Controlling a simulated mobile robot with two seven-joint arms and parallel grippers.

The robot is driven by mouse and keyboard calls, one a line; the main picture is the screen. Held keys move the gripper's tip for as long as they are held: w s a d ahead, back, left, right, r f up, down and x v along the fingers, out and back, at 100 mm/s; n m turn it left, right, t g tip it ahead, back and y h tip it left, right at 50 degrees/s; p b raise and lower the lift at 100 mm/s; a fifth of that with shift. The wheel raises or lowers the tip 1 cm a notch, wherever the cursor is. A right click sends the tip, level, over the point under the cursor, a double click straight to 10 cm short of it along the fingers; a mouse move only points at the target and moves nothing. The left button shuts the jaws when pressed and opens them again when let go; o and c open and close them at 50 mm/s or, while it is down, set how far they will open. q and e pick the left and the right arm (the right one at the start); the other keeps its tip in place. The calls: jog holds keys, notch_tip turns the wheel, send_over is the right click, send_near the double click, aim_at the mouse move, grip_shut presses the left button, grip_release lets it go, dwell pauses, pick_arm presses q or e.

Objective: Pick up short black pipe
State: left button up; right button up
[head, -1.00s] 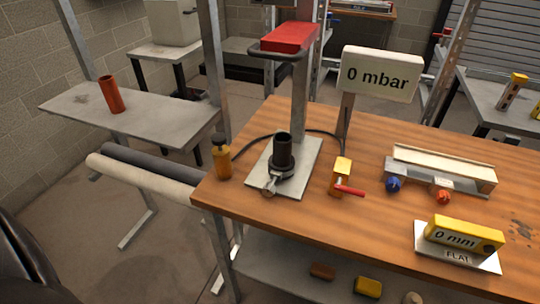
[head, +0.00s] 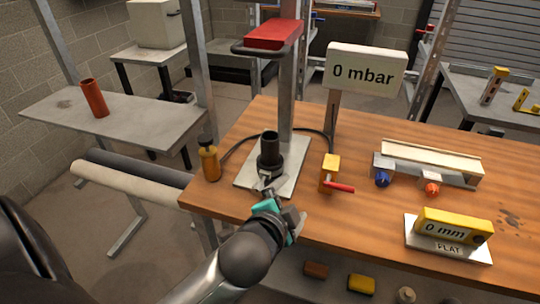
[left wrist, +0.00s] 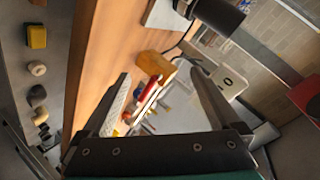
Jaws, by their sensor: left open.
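The short black pipe (head: 270,148) stands upright in a dark round clamp (head: 270,169) on a light metal plate (head: 244,177) on the wooden table. It also shows in the left wrist view (left wrist: 222,12), at the top edge and partly cut off. My left gripper (head: 280,200) is in front of the plate, near the table's front edge, below and apart from the pipe. In the left wrist view its two fingers (left wrist: 158,82) are spread with nothing held between them. My right gripper is not in view.
A yellow block with a red lever (head: 329,172) stands right of the plate, and an amber bottle (head: 209,160) stands left of it. A red press head (head: 274,34) on a metal post rises behind the pipe. A "0 mbar" sign (head: 365,68) stands behind.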

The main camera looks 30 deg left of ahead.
pick_arm(q)
jog(key=w+d+r+m+t+h, duration=0.3)
jog(key=d+r+m+t+h, duration=0.1)
jog(key=r+m, duration=0.5)
jog(key=w+d+r+m+t+h, duration=0.2)
jog(key=d+r+m+t+h, duration=0.2)
jog(key=r+m, duration=0.5)
jog(key=s+d+r+m+g+h, duration=0.35)
jog(key=d+r+m+h, duration=0.3)
jog(key=m+h, duration=0.45)
jog(key=m+g+y, duration=1.1)
jog(key=m+y, duration=0.9)
jog(key=m, duration=0.9)
send_near(267, 143)
jog(key=b+x, duration=0.1)
jog(key=x, duration=0.7)
jog(key=shift+w+a+f, duration=0.1)
jog(key=shift+f, duration=0.2)
jog(key=shift+w+a+f, duration=0.15)
jog(key=shift+w+f, duration=0.15)
jog(key=shift+f, duration=0.15)
jog(key=x, duration=0.2)
jog(key=b+x, duration=0.1)
jog(key=shift+w+d+f, duration=0.15)
jog(key=shift+d+f, duration=0.1)
jog(key=shift+f, duration=0.25)
jog(key=shift+w+a+f, duration=0.2)
jog(key=shift+w+f, duration=0.2)
jog(key=shift+f, duration=0.15)
